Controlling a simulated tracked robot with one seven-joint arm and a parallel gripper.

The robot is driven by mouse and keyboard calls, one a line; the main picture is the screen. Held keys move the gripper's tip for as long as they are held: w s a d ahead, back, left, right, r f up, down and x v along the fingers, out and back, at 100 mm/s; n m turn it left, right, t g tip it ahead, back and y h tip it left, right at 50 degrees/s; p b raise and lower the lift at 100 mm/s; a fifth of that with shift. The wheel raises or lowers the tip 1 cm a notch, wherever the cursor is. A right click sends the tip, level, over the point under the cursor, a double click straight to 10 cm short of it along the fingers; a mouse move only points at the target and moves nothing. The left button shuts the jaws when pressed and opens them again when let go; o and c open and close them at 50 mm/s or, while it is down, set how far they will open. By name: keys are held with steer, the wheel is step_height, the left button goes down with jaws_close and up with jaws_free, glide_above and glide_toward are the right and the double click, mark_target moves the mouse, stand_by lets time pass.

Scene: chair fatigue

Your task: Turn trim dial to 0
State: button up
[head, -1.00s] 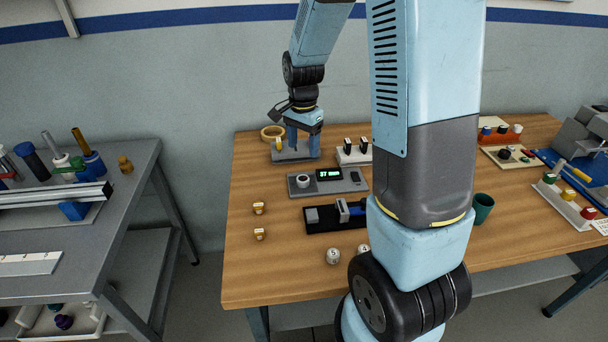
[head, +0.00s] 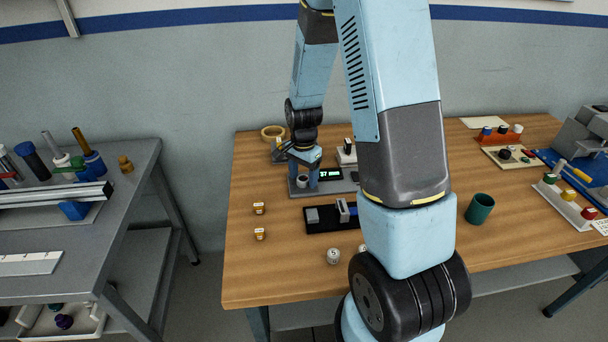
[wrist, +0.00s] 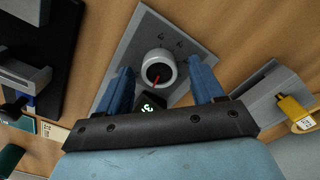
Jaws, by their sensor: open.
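The trim dial (wrist: 158,68) is a round white knob with a dark face and a red pointer, on a grey panel (wrist: 150,25). In the head view the dial (head: 302,181) sits at the left of its panel (head: 340,187), beside a small display (head: 330,174) with lit digits that look like 37. The display also shows, partly hidden, in the wrist view (wrist: 150,104). My gripper (wrist: 160,80) is open, its two blue fingers on either side of the dial, with gaps to it. In the head view my gripper (head: 303,185) is at the dial; contact cannot be seen.
A black fixture (head: 320,222) with a grey block lies just in front of the panel. A yellow-handled part on a grey block (wrist: 292,110) is close by in the wrist view. A green cup (head: 480,208) stands to the right.

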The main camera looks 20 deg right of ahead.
steer(key=shift+c, duration=0.2)
steer(key=c, duration=1)
steer(key=shift+n, duration=0.3)
steer(key=n, duration=0.3)
steer(key=shift+w+n, duration=0.1)
steer(key=shift+n, duration=0.3)
steer(key=n, duration=0.3)
steer(key=shift+n, duration=0.3)
steer(key=n, duration=0.4)
steer(key=shift+a, duration=0.1)
steer(key=shift+n, duration=1.8)
